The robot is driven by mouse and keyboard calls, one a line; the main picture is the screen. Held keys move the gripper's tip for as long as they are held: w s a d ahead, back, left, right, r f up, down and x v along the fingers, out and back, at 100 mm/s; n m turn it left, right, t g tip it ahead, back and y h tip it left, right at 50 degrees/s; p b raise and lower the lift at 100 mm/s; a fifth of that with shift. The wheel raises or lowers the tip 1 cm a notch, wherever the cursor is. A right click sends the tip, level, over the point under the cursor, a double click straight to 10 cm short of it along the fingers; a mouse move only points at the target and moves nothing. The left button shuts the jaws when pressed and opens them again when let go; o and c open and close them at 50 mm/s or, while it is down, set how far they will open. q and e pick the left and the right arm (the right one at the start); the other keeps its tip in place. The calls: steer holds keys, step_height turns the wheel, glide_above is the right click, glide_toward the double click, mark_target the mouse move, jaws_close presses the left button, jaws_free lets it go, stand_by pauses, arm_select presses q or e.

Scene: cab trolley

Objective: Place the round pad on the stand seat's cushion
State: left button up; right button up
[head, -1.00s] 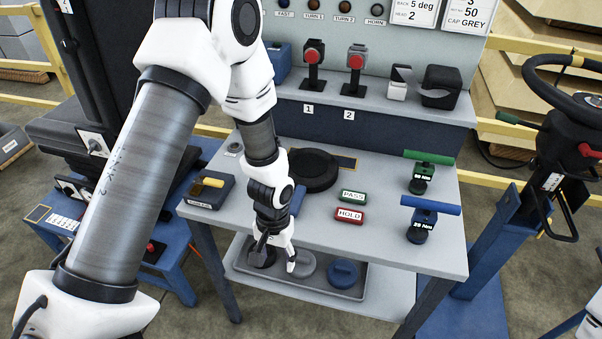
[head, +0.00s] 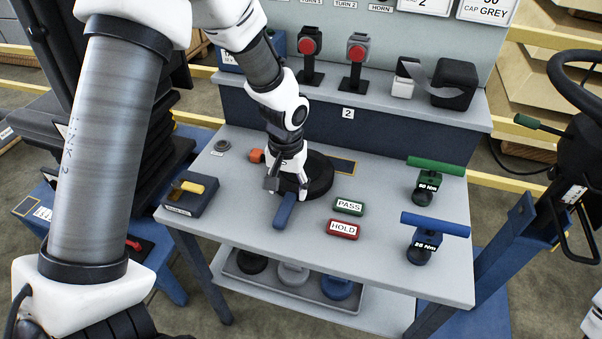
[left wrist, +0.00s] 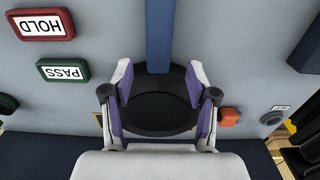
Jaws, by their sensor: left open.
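The round pad, a thick black disc (head: 318,178), lies flat on the grey worktop. It also shows in the left wrist view (left wrist: 158,112). My left gripper (head: 288,194) is open, pointing down over the pad's near left part. In the left wrist view its two fingers (left wrist: 160,88) stand apart at either side of the disc; I cannot tell whether they touch it. A blue bar (head: 284,211) lies at the pad's near edge, beneath the gripper. The black seat of the blue stand (head: 150,165) is at the left, partly hidden by my arm. My right gripper is not visible.
Green PASS (head: 349,206) and red HOLD (head: 343,229) blocks lie right of the pad. An orange block (head: 257,155) is close at its left. Green-handled (head: 436,166) and blue-handled (head: 436,224) tools stand farther right. A tray (head: 310,297) with round caps is below.

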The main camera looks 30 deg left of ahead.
mark_target(290, 195)
arm_select(q)
steer(key=f, duration=0.3)
steer(key=shift+w+f, duration=0.35)
steer(key=shift+f, duration=0.05)
steer(key=shift+s+r, duration=0.15)
steer(key=shift+s, duration=0.05)
steer(key=shift+c, duration=0.3)
steer(key=shift+d, duration=0.1)
jaws_close()
steer(key=shift+w+r, duration=0.1)
